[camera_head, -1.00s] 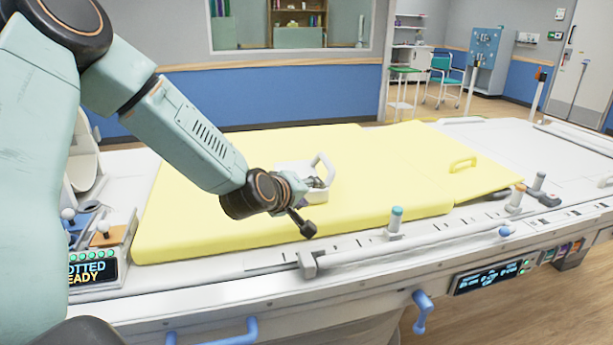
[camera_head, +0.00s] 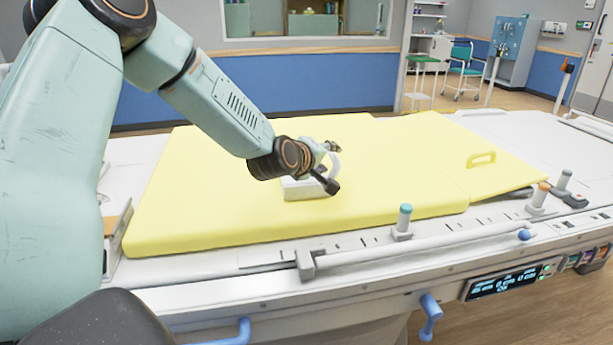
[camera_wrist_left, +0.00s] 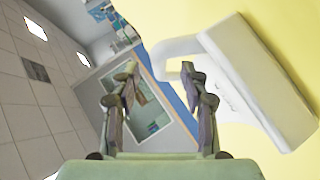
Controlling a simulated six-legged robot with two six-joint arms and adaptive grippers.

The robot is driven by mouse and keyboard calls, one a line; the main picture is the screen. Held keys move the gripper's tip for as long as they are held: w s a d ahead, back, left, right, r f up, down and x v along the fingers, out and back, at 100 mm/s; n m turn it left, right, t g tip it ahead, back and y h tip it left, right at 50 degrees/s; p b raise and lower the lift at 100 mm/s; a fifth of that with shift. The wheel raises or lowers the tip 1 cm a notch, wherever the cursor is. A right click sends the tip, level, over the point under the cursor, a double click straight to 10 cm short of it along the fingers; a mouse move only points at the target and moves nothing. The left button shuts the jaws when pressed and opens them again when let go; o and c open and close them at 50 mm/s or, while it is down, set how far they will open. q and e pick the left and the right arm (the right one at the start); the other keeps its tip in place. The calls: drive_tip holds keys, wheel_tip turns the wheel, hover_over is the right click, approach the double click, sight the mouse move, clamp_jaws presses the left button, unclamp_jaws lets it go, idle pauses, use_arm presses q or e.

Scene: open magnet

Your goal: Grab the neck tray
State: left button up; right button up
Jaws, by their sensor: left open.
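The neck tray is a white block with a looped handle, lying on the yellow mattress. In the head view the neck tray (camera_head: 302,190) is partly hidden behind my left wrist. My left gripper (camera_head: 335,148) is over the tray, beside its handle. In the left wrist view the tray (camera_wrist_left: 262,85) fills the right side, and its handle reaches left toward the right finger. My left gripper (camera_wrist_left: 153,85) is open, with nothing between its fingers. Whether the right finger touches the handle, I cannot tell. My right gripper is not in view.
The yellow mattress (camera_head: 220,215) lies on a white table with a front rail (camera_head: 420,247). Upright posts, one teal-topped (camera_head: 404,220), stand along the front edge. Mattress right of the tray is clear.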

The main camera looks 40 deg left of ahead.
sight(333, 157)
use_arm(q)
drive_tip(key=x, duration=0.3)
drive_tip(key=shift+d, duration=0.1)
drive_tip(key=shift+w+d+f, duration=0.1)
drive_tip(key=shift+w, duration=0.1)
drive_tip(key=shift+s, duration=0.15)
drive_tip(key=shift+s+a, duration=0.2)
drive_tip(key=shift+s, duration=0.05)
drive_tip(key=c, duration=0.3)
drive_tip(key=shift+w+d, duration=0.15)
drive_tip(key=shift+w, duration=0.2)
drive_tip(key=c, duration=0.4)
drive_tip(key=shift+c, duration=1.1)
drive_tip(key=shift+s, duration=0.2)
clamp_jaws()
drive_tip(key=shift+w, duration=0.15)
